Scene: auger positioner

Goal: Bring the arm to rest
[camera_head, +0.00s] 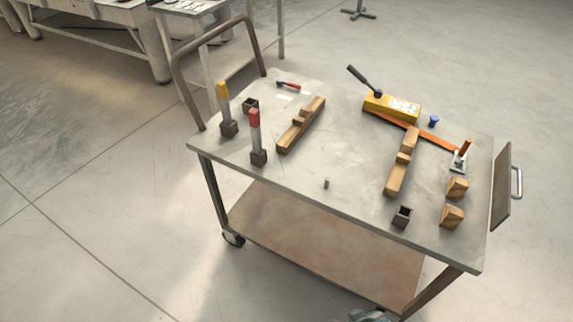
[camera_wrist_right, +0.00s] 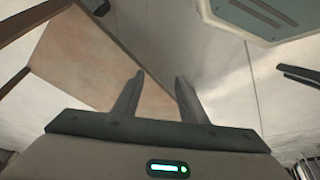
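My right gripper (camera_wrist_right: 160,80) is open in the right wrist view, with its two fingers apart and nothing between them. Below and beyond its fingers are a brownish flat surface, probably the cart's lower shelf, and grey floor. A small grey-blue part at the bottom edge of the head view may belong to my arm; I cannot tell. My left gripper cannot be made out in either view.
A cart (camera_head: 340,185) stands ahead. Its top holds a yellow block with a black lever (camera_head: 391,106), wooden pieces (camera_head: 301,125), an orange strip (camera_head: 440,139), red (camera_head: 255,135) and yellow-topped (camera_head: 223,105) upright tools and a dark square cup (camera_head: 402,217). Floor left of it is clear.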

